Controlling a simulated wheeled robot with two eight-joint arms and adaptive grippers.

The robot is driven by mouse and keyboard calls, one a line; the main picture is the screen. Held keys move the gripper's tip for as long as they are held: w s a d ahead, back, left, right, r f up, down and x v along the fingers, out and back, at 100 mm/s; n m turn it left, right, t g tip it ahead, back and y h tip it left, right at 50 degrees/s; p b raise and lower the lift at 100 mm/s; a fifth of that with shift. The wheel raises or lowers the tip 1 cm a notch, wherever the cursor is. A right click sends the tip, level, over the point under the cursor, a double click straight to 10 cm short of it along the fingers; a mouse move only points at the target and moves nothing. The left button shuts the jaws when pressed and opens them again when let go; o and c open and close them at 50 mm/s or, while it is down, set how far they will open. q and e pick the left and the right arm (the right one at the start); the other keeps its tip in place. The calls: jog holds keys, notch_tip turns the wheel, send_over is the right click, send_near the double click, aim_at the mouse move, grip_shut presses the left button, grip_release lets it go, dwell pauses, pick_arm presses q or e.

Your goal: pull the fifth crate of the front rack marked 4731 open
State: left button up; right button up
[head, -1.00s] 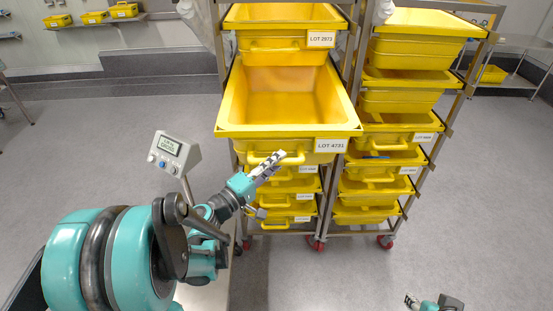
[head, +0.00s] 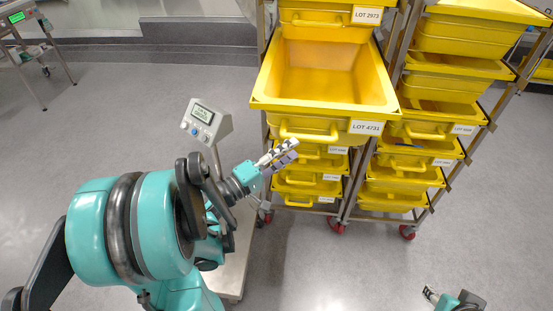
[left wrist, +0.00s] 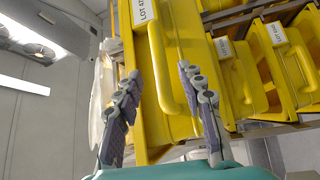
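The crate labelled LOT 4731 (head: 330,118) juts far out of the front rack (head: 264,30), and its empty inside shows in the head view. Its handle (head: 310,133) runs along the front face. My left gripper (head: 285,150) is just below and in front of this handle. In the left wrist view my left gripper (left wrist: 158,75) is open, its fingers spread with the crate's handle (left wrist: 168,75) in line between them; contact is not visible. My right gripper (head: 440,296) shows only partly at the bottom right, away from the crates.
A crate labelled LOT 2973 (head: 325,22) sits above, and several shut crates (head: 308,180) sit below. A second rack of yellow crates (head: 430,75) stands on the right. A display on a post (head: 207,122) stands left of the rack. Grey floor (head: 330,265) is clear in front.

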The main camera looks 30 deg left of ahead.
pick_arm(q)
jog(key=shift+v, duration=2.35)
jog(key=d+f+m+g, duration=0.5)
jog(key=d+f+g, duration=0.35)
jog(key=d, duration=0.25)
jog(key=s+d+f+m+g+y, duration=0.1)
jog(key=s+m+g+y, duration=0.1)
jog(key=s+m+y, duration=0.4)
jog(key=shift+s+m+y, duration=0.2)
jog(key=shift+m+y, duration=0.1)
jog(key=shift+m, duration=0.5)
jog(key=shift+f+g, duration=0.1)
jog(key=shift+g, duration=0.15)
